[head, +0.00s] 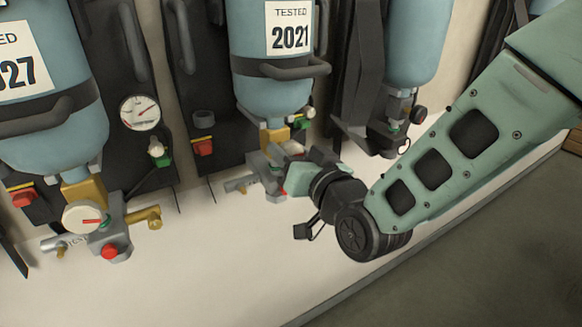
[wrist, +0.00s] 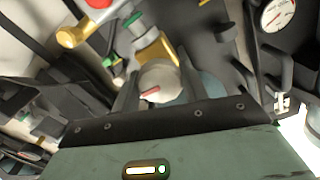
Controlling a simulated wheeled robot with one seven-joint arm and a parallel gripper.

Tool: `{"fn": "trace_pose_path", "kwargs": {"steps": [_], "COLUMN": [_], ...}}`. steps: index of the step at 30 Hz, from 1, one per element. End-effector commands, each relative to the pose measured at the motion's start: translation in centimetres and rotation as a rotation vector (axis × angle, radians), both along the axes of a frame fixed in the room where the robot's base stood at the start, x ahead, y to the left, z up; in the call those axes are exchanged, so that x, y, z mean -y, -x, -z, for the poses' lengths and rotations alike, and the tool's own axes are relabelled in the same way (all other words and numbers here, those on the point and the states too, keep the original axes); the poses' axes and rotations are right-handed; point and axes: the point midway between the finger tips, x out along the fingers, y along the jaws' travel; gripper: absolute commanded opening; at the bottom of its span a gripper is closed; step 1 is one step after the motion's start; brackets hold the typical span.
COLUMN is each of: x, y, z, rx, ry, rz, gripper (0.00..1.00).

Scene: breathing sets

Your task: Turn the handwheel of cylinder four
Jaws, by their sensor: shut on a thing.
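The middle cylinder (head: 270,88) is blue, hangs valve-down and bears a 2021 label; no number four is readable. My gripper (head: 280,170) reaches its valve from the right, and the arm hides much of that valve. In the wrist view, the fingers of my gripper (wrist: 159,92) are on either side of a round, pale grey handwheel (wrist: 160,80) with a red mark. They are shut on it. The wheel sits at the end of a brass valve body (wrist: 158,48). A gold side outlet (wrist: 76,36) and a red knob (wrist: 98,3) are beyond it.
A left cylinder (head: 45,120) labelled 2027 has its own valve with a round red-marked face (head: 84,217). A right cylinder (head: 415,50) hangs beside my arm. A pressure gauge (head: 140,112) is between the left and middle cylinders. The pale surface below the valves is mostly clear.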

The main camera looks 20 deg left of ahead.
Motion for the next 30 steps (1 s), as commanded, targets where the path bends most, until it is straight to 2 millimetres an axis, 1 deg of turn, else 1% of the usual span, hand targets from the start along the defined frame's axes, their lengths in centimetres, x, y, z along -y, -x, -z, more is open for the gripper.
{"fn": "trace_pose_path", "kwargs": {"steps": [1,3,30], "x": [0.11,0.13,0.17], "y": [-0.16,-0.18,-0.21], "z": [0.6,0.65,0.49], "rx": [-0.029,-0.08,-0.732], "ry": [-0.034,-0.077,-0.632], "rz": [0.003,0.002,-0.004], "gripper": [0.21,0.21,0.21]}}
